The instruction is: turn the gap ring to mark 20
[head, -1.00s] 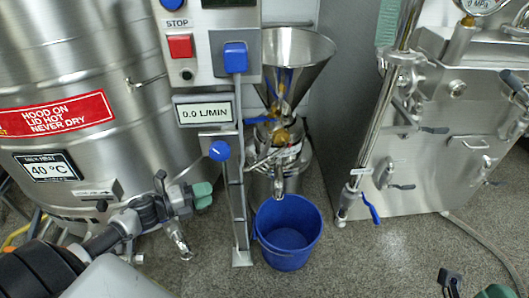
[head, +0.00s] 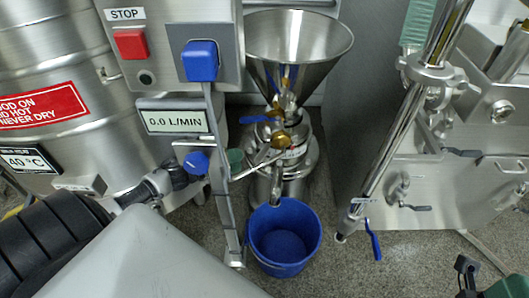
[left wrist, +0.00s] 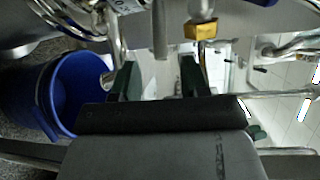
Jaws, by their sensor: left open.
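The colloid mill (head: 290,180) stands at the centre of the head view under its steel funnel. The gap ring (head: 293,153) shows as a band with a white scale at its neck; the marks are too small to read. A thin steel rod (head: 252,167) sticks out leftward beside it. My left gripper (head: 235,158) is mostly hidden behind the panel post, with a green fingertip just left of the mill. In the left wrist view its fingers (left wrist: 157,78) are apart and empty, with a grey rod end (left wrist: 160,32) ahead between them. My right gripper (head: 482,280) is partly cut off at the bottom right.
A blue bucket (head: 284,238) stands on the floor below the mill's outlet. The control panel (head: 172,50) and its post (head: 228,215) stand close in front, left of the mill. A large steel tank (head: 50,60) is at left, and a steel machine (head: 420,190) at right.

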